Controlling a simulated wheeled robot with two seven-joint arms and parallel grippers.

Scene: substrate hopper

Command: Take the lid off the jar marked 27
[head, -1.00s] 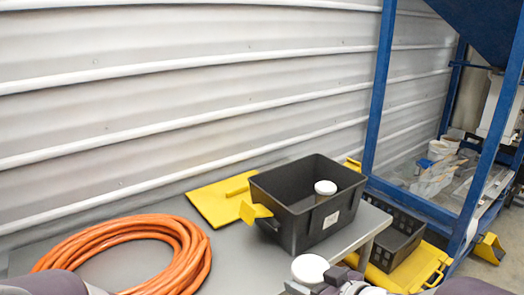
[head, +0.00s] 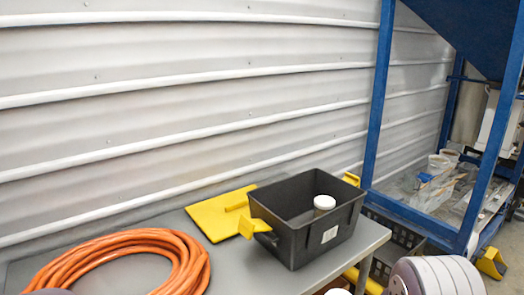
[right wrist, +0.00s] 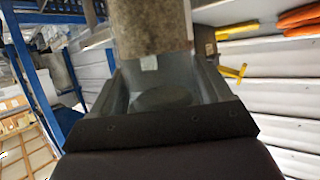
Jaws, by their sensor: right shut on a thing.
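A jar with a white lid (head: 324,202) stands upright inside the black crate on the table; I see no number on it. A second white round top (head: 338,291) shows at the bottom edge of the head view, mostly cut off. In the right wrist view my right gripper (right wrist: 155,75) is shut on a jar (right wrist: 150,28) with speckled grey-brown contents and a small pale label. The label is too small to read. The held jar's far end is out of that view. My left gripper is not in view.
The black crate (head: 284,243) with yellow handles stands at the table's right end. A flat yellow panel (head: 215,216) lies left of it. A coiled orange hose (head: 196,262) lies at the left. A blue frame (head: 376,95) stands right. Bare grey tabletop (head: 232,268) shows between hose and crate.

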